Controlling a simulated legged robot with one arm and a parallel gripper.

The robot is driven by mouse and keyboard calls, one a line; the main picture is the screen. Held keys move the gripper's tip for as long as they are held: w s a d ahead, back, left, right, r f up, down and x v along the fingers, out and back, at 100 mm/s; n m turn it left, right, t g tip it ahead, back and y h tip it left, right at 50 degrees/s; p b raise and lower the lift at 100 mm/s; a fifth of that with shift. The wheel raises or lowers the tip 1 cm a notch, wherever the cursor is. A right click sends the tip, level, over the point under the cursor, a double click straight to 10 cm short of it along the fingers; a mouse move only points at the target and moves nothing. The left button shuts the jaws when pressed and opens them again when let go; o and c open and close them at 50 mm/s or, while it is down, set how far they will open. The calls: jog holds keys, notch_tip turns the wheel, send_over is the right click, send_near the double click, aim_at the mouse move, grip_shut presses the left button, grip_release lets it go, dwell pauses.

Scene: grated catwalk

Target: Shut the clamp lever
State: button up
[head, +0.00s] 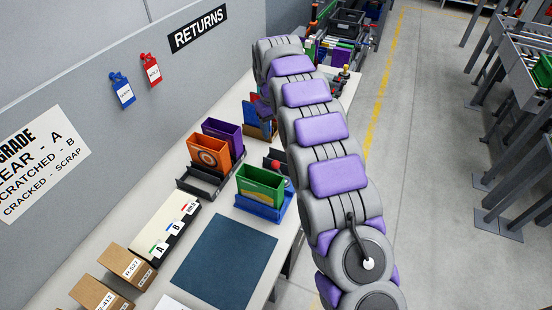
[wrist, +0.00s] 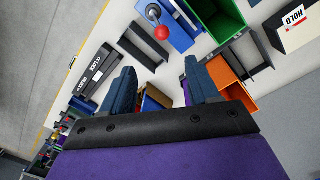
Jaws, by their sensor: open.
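The clamp lever shows in the wrist view as a short grey arm ending in a red ball knob (wrist: 161,33). In the head view the gripper is mostly hidden behind my arm.
An orange box (wrist: 232,82) is close to the right finger in the wrist view. A black bar marked LOCK (wrist: 97,71) lies left of the fingers. A blue mat (head: 224,256) and cardboard boxes (head: 126,266) occupy the near bench. The aisle right of the bench is clear.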

aim_at(276, 162)
jog(key=f, duration=0.5)
jog(key=f+b, duration=0.1)
jog(key=f, duration=1.1)
jog(key=shift+w+f, duration=0.25)
jog(key=shift+w, duration=0.1)
jog(key=shift+d, duration=0.1)
jog(key=c, duration=1)
